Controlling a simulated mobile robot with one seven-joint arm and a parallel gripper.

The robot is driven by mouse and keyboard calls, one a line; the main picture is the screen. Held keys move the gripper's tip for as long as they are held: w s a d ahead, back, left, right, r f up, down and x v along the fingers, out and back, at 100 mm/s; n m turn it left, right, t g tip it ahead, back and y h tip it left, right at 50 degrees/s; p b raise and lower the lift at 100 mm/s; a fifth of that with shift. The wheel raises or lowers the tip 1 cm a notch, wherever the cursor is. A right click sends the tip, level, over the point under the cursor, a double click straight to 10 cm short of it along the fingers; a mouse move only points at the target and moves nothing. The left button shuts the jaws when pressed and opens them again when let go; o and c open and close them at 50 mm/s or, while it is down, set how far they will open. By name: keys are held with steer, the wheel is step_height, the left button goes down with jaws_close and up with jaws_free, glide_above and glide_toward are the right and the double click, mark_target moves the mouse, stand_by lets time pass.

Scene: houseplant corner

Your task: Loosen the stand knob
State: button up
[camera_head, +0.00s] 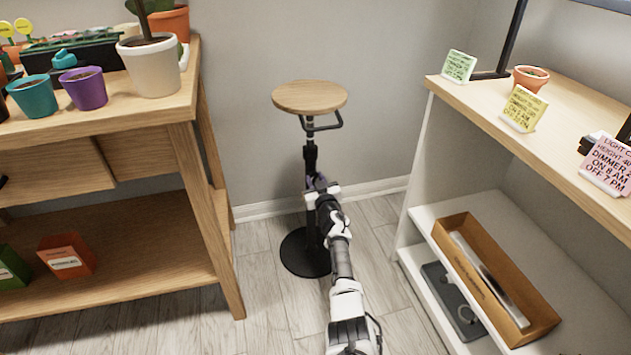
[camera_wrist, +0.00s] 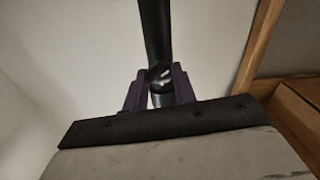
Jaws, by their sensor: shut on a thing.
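The stand has a round wooden top (camera_head: 309,96), a black post (camera_head: 310,157) and a round black base (camera_head: 304,254). It stands upright on the floor against the back wall. My gripper (camera_head: 318,184) is at the middle of the post, below the top. In the wrist view my gripper's purple fingers (camera_wrist: 159,78) are on both sides of the stand knob (camera_wrist: 160,77), a small dark rounded piece with pale marks and a grey collar. The fingers are shut on it. The dark post rises behind it. In the head view my gripper hides the knob.
A wooden bench (camera_head: 186,120) with pots stands at left. A white shelf unit (camera_head: 410,205) stands at right, with cards and a small terracotta pot (camera_head: 531,78) on top and an open cardboard box (camera_head: 480,295) below. Bare floor lies between them around the stand.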

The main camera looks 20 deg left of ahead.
steer(key=n+b, duration=0.1)
steer(key=n, duration=0.6)
steer(key=shift+d+f, duration=0.1)
steer(key=n, duration=0.3)
steer(key=shift+n+b, duration=0.3)
steer(key=shift+n, duration=0.1)
steer(key=n, duration=0.3)
steer(key=shift+n+b, duration=0.3)
steer(key=shift+b, duration=0.05)
steer(key=n, duration=0.3)
steer(key=shift+n+b, duration=0.3)
steer(key=shift+b, duration=0.1)
steer(key=n, duration=0.3)
steer(key=shift+n+b, duration=0.35)
steer(key=shift+n, duration=0.05)
steer(key=n, duration=0.3)
steer(key=n+b, duration=0.1)
steer(key=n, duration=0.2)
steer(key=shift+r+n, duration=0.2)
steer(key=shift+n, duration=0.2)
steer(key=o, duration=1)
